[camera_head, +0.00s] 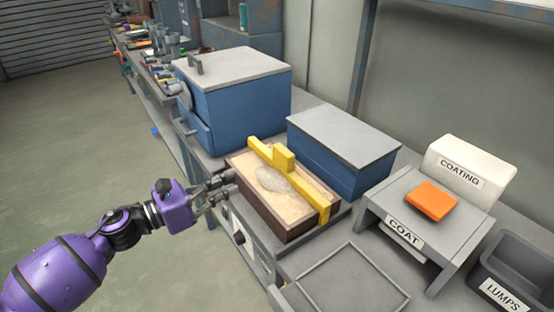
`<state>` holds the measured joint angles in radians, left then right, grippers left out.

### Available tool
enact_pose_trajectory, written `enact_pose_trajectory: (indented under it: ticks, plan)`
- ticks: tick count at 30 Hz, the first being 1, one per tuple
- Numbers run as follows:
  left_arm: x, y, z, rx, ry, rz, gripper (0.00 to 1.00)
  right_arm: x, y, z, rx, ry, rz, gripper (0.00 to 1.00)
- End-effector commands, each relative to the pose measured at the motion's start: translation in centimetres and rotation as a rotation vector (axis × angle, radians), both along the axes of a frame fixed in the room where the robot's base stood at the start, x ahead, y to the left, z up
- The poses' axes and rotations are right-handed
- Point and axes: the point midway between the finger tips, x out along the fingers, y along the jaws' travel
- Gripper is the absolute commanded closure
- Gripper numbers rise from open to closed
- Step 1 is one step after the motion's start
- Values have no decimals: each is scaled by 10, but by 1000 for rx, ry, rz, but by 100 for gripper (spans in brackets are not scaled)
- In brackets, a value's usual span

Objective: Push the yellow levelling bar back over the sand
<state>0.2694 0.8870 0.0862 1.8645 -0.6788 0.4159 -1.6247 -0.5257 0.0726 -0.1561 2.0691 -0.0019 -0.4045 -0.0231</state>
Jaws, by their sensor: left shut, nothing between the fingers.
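The yellow levelling bar (308,184) lies across the sand box (262,214), along its back right side, with a raised yellow block near its middle. The sand (287,208) is pale and fills the box, and a grey shell-like shape (276,180) lies on it beside the bar. My left gripper (233,182) is shut and empty at the left edge of the box, in front of the bar and apart from it. Whether its fingertips touch the box rim I cannot tell. My right gripper is not in view.
A large blue box (240,100) with a grey lid stands behind left, and a smaller blue box (340,160) stands close behind the bar. The COAT stand (400,205) with an orange block (432,200) and the LUMPS bin (510,275) are at right. An empty tray (350,280) lies in front.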

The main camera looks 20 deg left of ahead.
Motion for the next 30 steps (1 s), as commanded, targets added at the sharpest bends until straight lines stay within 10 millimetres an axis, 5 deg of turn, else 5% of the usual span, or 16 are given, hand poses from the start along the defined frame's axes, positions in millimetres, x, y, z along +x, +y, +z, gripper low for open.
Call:
enact_pose_trajectory:
  ticks: [18,30]
  plan:
    - [92,-72,2,0,-1,0,100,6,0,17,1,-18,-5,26]
    - [103,-80,0,1,0,0,100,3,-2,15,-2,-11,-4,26]
